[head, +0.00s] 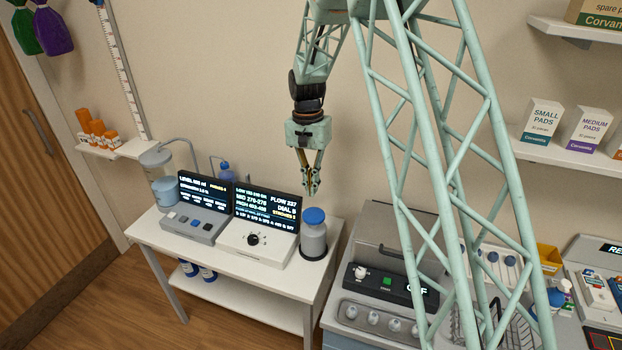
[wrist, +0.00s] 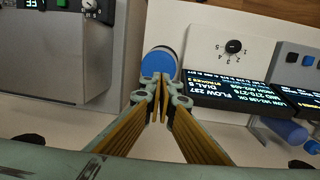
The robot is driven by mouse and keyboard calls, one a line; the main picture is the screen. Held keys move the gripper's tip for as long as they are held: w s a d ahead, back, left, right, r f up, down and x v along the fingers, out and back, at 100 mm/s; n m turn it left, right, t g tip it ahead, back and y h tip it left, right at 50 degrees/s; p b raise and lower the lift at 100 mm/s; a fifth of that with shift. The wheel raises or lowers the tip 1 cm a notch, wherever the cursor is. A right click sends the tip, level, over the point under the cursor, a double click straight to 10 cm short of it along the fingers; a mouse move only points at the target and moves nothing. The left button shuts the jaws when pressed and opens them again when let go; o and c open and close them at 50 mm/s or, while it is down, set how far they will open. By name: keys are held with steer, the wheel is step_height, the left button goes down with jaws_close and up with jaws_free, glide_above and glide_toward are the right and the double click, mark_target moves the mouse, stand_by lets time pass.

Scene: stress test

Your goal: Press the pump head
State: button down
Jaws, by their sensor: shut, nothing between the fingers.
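A grey bottle-shaped pump (head: 314,240) with a round blue head (head: 314,216) stands upright at the right end of the white table. The blue head also shows in the wrist view (wrist: 159,62), just beyond my fingertips. My gripper (head: 311,190) points down above the pump head, shut and empty, with a small gap seen between them in the head view. In the wrist view my fingertips (wrist: 160,84) overlap the head's near edge; contact is not shown. Left of the pump is a white box with a black dial (head: 253,239) and a display (head: 267,211) reading "FLOW 237".
A second display (head: 204,193) with a grey button panel (head: 193,224) and clear containers (head: 157,162) stand further left on the table (head: 175,245). A grey machine (head: 395,240) stands close on the right. Shelves (head: 560,150) hold boxes at right.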

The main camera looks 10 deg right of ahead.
mark_target(312, 212)
steer(key=shift+s+d+f, duration=0.1)
steer(key=shift+s+f, duration=0.1)
steer(key=shift+f, duration=1.55)
steer(key=shift+s+f, duration=0.15)
steer(key=shift+f, duration=1.6)
steer(key=shift+f+b, duration=0.75)
steer(key=shift+f, duration=1.1)
steer(key=shift+r, duration=0.1)
step_height(312, 212, up, 14)
steer(key=w+p, duration=0.1)
steer(key=shift+w, duration=0.2)
